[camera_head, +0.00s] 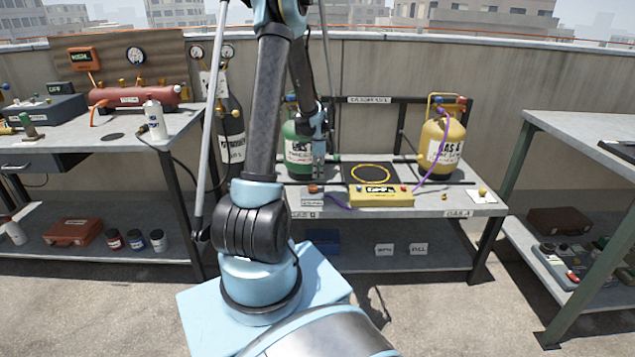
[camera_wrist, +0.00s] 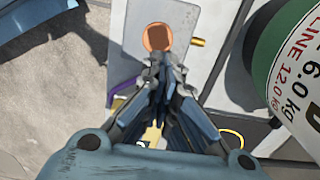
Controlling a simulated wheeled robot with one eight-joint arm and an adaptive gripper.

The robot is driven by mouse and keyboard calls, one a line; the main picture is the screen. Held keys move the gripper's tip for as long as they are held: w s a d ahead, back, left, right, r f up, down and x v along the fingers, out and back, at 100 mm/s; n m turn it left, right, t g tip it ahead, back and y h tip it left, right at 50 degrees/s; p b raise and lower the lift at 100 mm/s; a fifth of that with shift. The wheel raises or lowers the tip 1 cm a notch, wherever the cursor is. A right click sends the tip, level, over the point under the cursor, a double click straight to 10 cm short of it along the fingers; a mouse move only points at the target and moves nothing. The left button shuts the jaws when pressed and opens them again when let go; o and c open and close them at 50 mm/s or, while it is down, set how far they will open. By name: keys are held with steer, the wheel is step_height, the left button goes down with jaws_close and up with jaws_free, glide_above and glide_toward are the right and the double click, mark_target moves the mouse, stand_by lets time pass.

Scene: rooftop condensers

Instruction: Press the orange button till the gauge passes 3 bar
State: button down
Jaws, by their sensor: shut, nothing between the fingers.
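The orange button (camera_head: 314,188) is a small round cap at the front left of the middle bench. In the wrist view the button (camera_wrist: 158,38) sits on a pale plate just beyond my fingertips. My gripper (camera_head: 319,176) points down close above it, with fingers shut and empty. In the wrist view the fingertips (camera_wrist: 165,65) overlap the button's near edge; I cannot tell whether they touch it. A round dial gauge (camera_head: 135,55) hangs on the brown board at the left. Its needle is too small to read, and I cannot tell which gauge is meant.
A green cylinder (camera_head: 297,150) stands close behind my gripper. A yellow cylinder (camera_head: 441,145) stands at the bench's right. A yellow manifold (camera_head: 380,197) with a purple hose lies right of the button. Two small gauges top a dark cylinder (camera_head: 231,125) at the left.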

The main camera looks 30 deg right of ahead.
step_height(320, 180, up, 9)
stand_by(0.4)
steer(key=shift+f, duration=0.15)
steer(key=s+a+r+n, duration=0.2)
steer(key=a+r+n, duration=0.15)
steer(key=a, duration=0.55)
steer(key=s+a+r+n, duration=0.2)
steer(key=a+r+n, duration=0.15)
steer(key=a, duration=0.45)
steer(key=s+a+r+n, duration=0.1)
steer(key=a+r+n, duration=0.25)
steer(key=a, duration=0.55)
steer(key=s+a+f+n+t, duration=0.1)
steer(key=s+a+f+n, duration=0.2)
steer(key=s+a+n, duration=0.4)
steer(key=s+a+f+n+t, duration=0.1)
steer(key=s+a+f+n, duration=0.2)
steer(key=s+a+n, duration=0.4)
steer(key=shift+s+a, duration=1)
steer(key=shift+s, duration=0.75)
steer(key=shift+f, duration=0.1)
